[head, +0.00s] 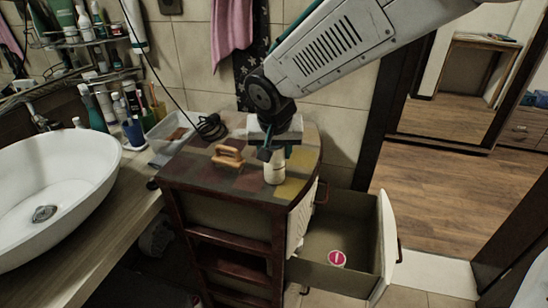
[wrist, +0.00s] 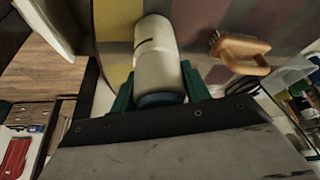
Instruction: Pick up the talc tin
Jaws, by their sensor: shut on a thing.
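The talc tin (head: 274,169) is a small cream-white cylinder on the patchwork top of the wooden cabinet, near its front right edge. In the wrist view the tin (wrist: 157,62) shows a dark mark and a dark blue-grey end close to my gripper. My gripper (head: 271,152) comes down over the tin from above. In the wrist view its green fingers (wrist: 158,88) sit on both sides of the tin, shut on it. I cannot tell whether the tin's base touches the cabinet top.
A wooden-handled brush (head: 228,155) lies left of the tin on the cabinet top (head: 202,181). A black coiled cord (head: 211,127) and a clear plastic box (head: 172,136) are behind. An open drawer (head: 318,275) holding a pink-and-white round item (head: 337,258) juts out at right. A white basin (head: 52,190) stands left.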

